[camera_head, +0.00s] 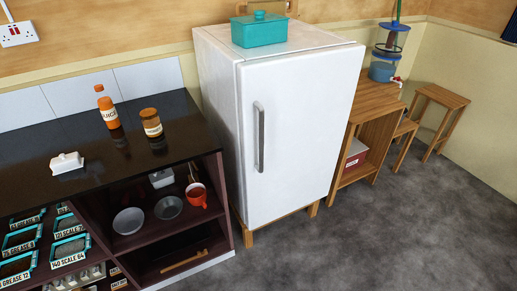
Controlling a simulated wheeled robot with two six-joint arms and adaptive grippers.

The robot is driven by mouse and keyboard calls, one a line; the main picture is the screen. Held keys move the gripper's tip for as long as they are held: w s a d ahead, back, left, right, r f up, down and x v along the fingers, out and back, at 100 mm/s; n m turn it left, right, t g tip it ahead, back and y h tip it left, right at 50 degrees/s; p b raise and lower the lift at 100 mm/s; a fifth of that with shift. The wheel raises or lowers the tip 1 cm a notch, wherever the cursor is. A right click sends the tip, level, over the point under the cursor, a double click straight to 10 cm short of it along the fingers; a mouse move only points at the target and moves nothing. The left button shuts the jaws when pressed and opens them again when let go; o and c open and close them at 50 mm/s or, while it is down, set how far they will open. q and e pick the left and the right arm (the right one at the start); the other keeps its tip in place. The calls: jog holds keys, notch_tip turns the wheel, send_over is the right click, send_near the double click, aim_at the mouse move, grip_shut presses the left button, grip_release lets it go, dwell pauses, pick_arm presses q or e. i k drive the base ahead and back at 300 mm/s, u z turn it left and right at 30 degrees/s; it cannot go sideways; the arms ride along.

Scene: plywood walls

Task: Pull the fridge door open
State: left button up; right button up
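The white fridge (215,75) stands on short wooden legs against the back wall. Its door (305,130) faces me, slightly toward the right, and looks closed. A vertical grey bar handle (260,137) is on the left side of the door. Neither of my grippers shows in the head view, and nothing is touching the handle.
A dark counter (95,140) with open shelves stands left of the fridge, holding a juice bottle (108,112), jar (151,123) and white butter dish (67,162). A teal box (259,31) sits atop the fridge. A wooden table (375,100) stands right. The grey floor in front is clear.

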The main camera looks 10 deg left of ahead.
aim_at(295, 109)
jog(key=k, duration=0.9)
jog(key=z, duration=1.05)
jog(key=i, duration=1.85)
jog(key=u, duration=0.6)
